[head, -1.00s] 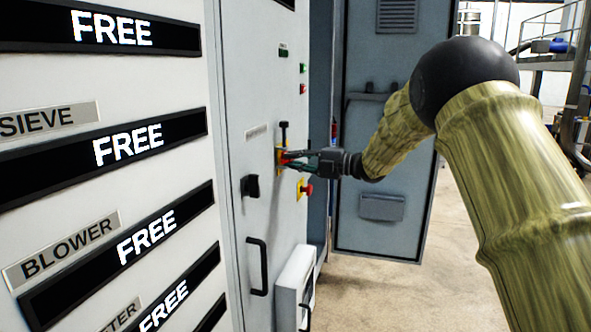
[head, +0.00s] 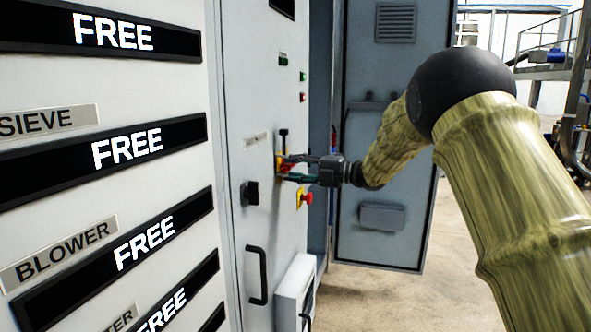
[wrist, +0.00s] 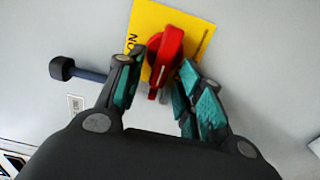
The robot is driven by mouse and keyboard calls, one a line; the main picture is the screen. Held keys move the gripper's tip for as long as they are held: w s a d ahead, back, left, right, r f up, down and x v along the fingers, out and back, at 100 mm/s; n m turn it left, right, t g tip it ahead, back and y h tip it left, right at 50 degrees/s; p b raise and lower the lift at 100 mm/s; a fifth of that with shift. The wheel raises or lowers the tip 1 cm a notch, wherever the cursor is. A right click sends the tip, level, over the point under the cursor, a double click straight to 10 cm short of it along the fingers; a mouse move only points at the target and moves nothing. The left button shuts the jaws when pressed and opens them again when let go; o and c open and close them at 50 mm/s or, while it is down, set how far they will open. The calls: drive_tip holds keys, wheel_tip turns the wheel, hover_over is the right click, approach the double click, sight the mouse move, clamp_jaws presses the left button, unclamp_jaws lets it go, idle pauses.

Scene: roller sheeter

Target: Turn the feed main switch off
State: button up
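The red rotary switch handle (wrist: 166,60) sits on a yellow plate (wrist: 150,20) with partly hidden black lettering. In the head view the yellow plate (head: 279,163) is on the white cabinet door, partly hidden by my fingers. My gripper (wrist: 158,80) is open, with one teal-padded finger on each side of the red handle. The handle lies between the fingertips with gaps visible; I cannot tell whether either finger touches it. In the head view my gripper (head: 287,167) reaches the door from the right.
A black knob (head: 250,192) is left of my gripper, and a red button (head: 307,198) on yellow is below. A black lever (wrist: 75,70) sticks out beside the switch. A door handle (head: 257,275) and a white box (head: 296,290) are lower. A grey open door (head: 380,240) stands behind.

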drive_tip(key=shift+d, duration=0.1)
drive_tip(key=v, duration=1.2)
idle(0.4)
